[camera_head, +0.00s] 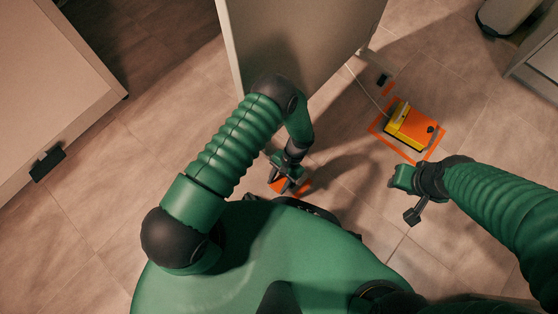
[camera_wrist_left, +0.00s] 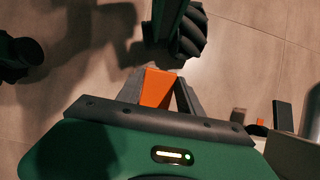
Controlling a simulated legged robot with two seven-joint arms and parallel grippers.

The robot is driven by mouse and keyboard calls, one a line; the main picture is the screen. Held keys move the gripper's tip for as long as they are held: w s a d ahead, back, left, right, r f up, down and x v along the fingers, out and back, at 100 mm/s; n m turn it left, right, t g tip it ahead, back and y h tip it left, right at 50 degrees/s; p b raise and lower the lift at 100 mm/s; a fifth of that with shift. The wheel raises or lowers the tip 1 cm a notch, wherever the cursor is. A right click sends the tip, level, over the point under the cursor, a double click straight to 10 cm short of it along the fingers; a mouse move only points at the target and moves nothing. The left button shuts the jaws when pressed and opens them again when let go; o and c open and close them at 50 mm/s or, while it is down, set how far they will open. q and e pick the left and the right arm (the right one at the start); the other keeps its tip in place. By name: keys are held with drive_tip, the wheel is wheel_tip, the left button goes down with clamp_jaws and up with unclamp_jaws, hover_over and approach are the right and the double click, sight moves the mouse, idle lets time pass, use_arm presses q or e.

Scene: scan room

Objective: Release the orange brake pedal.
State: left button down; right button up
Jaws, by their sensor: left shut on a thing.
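The orange brake pedal (camera_wrist_left: 157,88) shows between the two grey fingers of my left gripper (camera_wrist_left: 160,92) in the left wrist view. The fingers are shut on it. A dark ribbed caster wheel (camera_wrist_left: 190,32) and a dark post stand just beyond it. In the head view, my left gripper (camera_head: 287,182) is low by the floor, with orange (camera_head: 304,187) showing beside and under it. Its own fingers cover part of the orange there. My right gripper (camera_head: 408,196) is away to the right, above the floor, holding nothing that I can see; its finger gap is unclear.
A large pale panel (camera_head: 295,40) stands just beyond my left arm. A yellow and orange foot pedal unit (camera_head: 413,126) lies on the floor inside orange tape, with a cable. A pale cabinet (camera_head: 50,90) is at left. Tiled floor between them is clear.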

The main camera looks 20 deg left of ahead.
idle(0.3)
use_arm(q)
drive_tip(key=c, duration=0.8)
unclamp_jaws()
drive_tip(key=shift+o, duration=0.2)
drive_tip(key=p+v, duration=0.6)
drive_tip(key=v, duration=1.1)
drive_tip(key=shift+p, duration=0.4)
drive_tip(key=shift+f, duration=0.15)
